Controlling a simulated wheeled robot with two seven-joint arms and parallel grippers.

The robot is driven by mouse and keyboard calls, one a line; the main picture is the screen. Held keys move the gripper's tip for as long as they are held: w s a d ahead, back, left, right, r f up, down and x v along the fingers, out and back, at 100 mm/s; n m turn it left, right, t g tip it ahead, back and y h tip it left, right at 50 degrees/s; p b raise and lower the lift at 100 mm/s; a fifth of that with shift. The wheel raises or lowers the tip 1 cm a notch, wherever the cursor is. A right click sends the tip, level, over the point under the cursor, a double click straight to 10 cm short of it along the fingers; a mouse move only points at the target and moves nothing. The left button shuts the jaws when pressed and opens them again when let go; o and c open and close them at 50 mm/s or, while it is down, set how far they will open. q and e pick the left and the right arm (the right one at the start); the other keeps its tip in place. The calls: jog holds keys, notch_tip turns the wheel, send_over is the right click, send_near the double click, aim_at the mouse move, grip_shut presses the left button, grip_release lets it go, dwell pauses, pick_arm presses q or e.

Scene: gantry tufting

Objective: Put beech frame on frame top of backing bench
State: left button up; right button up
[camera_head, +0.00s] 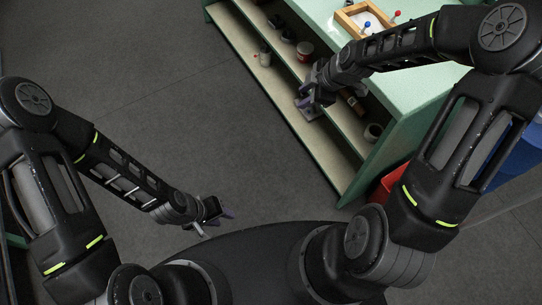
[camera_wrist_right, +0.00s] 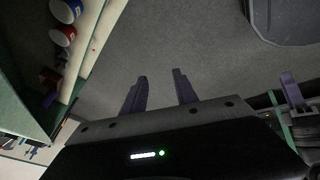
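A light wooden frame (camera_head: 343,17) lies on the pale green top of the bench (camera_head: 418,100) in the head view. It surrounds a white patch, and red-headed and blue-headed pins stand at it. I cannot tell if this is the beech frame. My right gripper (camera_head: 306,103) is in front of the bench's open shelves, below the top. In the right wrist view its two purple fingers (camera_wrist_right: 158,88) are apart, with only grey floor between them. My left gripper (camera_head: 214,222) hangs over the floor at lower middle, its fingers apart and empty.
A red bin (camera_head: 388,184) and a blue bin (camera_head: 520,155) stand at the bench's near end. The floor left of the bench is clear.

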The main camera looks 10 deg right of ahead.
jog(key=s+a+f+m+g, duration=0.2)
jog(key=s+a+f+m, duration=0.5)
jog(key=s, duration=0.4)
jog(key=s+a+f+m+g, duration=0.1)
jog(key=s+a+f+m, duration=0.7)
jog(key=s+f, duration=0.3)
jog(key=shift+s+a+m+g+y, duration=0.3)
jog(key=shift+s+m+g+y, duration=0.1)
jog(key=shift+s+m, duration=0.35)
jog(key=shift+d, duration=0.1)
